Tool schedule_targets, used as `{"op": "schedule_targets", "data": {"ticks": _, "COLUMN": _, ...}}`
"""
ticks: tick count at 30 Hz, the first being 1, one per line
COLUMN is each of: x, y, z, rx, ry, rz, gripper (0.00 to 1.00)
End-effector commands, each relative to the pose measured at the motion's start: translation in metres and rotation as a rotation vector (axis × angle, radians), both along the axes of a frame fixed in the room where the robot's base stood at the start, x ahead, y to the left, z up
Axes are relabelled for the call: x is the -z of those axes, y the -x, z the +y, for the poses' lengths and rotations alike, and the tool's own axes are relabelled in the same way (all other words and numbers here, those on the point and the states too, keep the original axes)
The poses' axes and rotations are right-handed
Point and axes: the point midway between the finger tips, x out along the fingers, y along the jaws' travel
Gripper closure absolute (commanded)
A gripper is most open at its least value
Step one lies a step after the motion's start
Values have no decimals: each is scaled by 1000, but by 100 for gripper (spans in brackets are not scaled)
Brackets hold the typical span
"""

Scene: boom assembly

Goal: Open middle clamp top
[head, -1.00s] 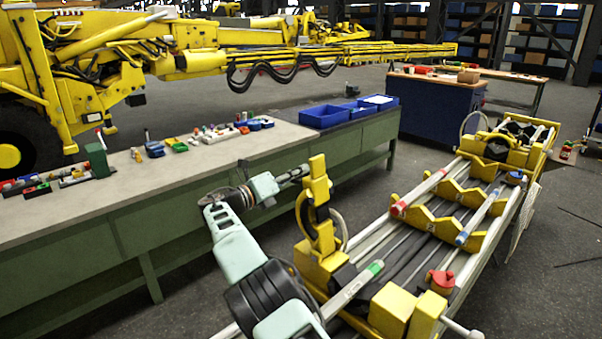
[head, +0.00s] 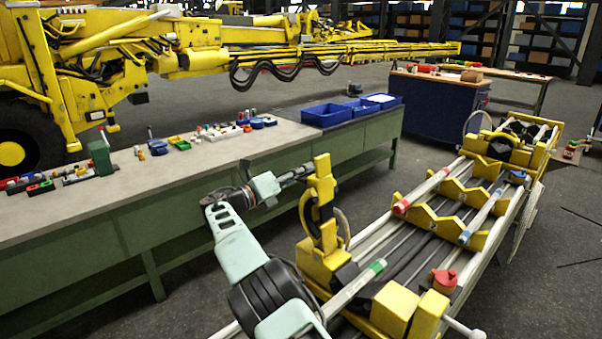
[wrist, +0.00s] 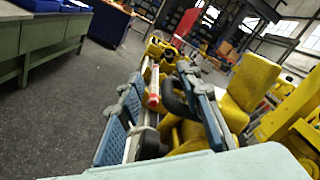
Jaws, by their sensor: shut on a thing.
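The yellow clamp top (head: 321,185) stands raised above its yellow clamp base (head: 325,262), at the left side of the boom assembly. A black curved lining shows on its inner side. My gripper (head: 303,172) is at the left of the upright clamp top, and its fingertips are partly hidden there in the head view. In the wrist view my gripper (wrist: 165,115) has its blue fingers on either side of yellow and black clamp parts, and the right finger lies near the yellow block (wrist: 250,82). The exact contact is hard to see.
A white tube with a green band (head: 360,285) lies beside the clamp base. Tubes with red (head: 401,207) and blue (head: 464,237) bands rest along the yellow notched supports (head: 430,228). A red knob (head: 444,279) is at front right. A green workbench (head: 190,205) runs behind my arm.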

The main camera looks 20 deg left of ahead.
Motion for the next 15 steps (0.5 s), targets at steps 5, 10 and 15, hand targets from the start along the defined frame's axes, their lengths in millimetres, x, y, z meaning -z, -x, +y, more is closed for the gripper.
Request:
{"op": "schedule_targets", "data": {"ticks": 5, "x": 17, "y": 28, "z": 16, "rx": 0, "ry": -2, "rz": 24, "gripper": 73}}
{"op": "schedule_targets", "data": {"ticks": 10, "x": 14, "y": 62, "z": 36, "rx": -2, "ry": 0, "rz": 17, "gripper": 73}}
{"op": "schedule_targets", "data": {"ticks": 15, "x": 9, "y": 88, "z": 50, "rx": -2, "ry": 1, "rz": 10, "gripper": 73}}
